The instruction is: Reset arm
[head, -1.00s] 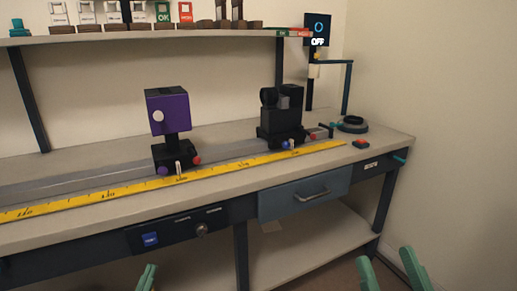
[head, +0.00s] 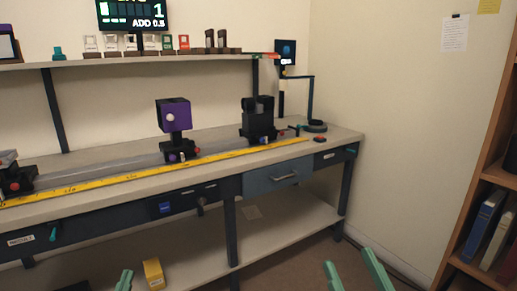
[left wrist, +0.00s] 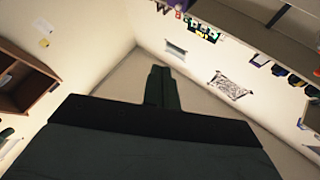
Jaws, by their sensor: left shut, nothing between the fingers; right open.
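My left gripper (head: 124,281) shows as green fingertips at the bottom edge of the head view, low in front of the bench. In the left wrist view its fingers (left wrist: 161,88) are pressed together with nothing between them. My right gripper (head: 352,272) is at the bottom right of the head view, its two green fingers apart and empty. Both grippers are clear of the bench (head: 110,187). The rest of both arms is outside the head view.
On the bench, a purple box on a carriage (head: 174,115) and a black device (head: 258,120) stand on a rail behind a yellow ruler (head: 130,173). A yellow box (head: 154,274) is below. A bookshelf (head: 478,215) stands at right. Open floor lies before the bench.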

